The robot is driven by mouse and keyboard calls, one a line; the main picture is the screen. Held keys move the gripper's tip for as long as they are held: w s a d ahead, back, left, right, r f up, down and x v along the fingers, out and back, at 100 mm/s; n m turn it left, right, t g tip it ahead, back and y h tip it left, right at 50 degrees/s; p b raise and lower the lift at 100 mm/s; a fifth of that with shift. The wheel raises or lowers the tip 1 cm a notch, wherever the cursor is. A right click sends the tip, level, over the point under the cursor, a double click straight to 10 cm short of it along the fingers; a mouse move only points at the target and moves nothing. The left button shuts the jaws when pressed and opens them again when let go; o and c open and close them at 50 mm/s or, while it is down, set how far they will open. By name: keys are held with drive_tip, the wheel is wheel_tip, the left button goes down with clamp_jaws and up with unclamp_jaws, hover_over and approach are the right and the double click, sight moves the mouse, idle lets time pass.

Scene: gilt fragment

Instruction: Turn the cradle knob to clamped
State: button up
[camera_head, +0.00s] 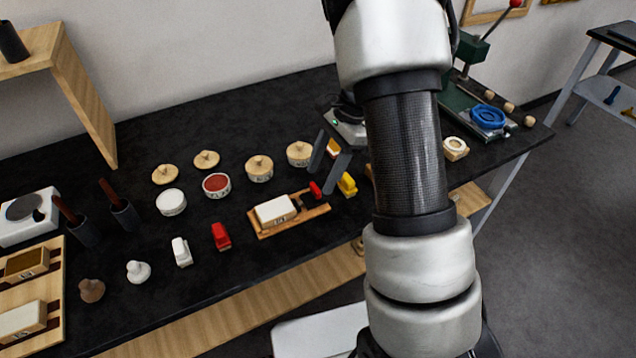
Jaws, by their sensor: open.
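The cradle (262,232) is a wooden base on the black bench, with a white block (273,210) lying in it. At its right end is a dark part with a red piece (315,189), which looks like the knob. My gripper (321,180) is open, its two dark grey fingers pointing down at the cradle's right end. The fingertips are close to the red knob; I cannot tell whether they touch it. The knob's setting and any markings are too small to read. My arm hides the bench to the right of the gripper.
Several round lidded pots (259,168) stand behind the cradle. A red piece (221,237) and a white piece (181,251) stand to its left. A green press (466,103) stands at the back right. Bare bench lies in front of the cradle.

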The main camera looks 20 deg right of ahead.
sight(316, 186)
drive_tip(key=shift+x, duration=1.65)
drive_tip(key=c, duration=1.1)
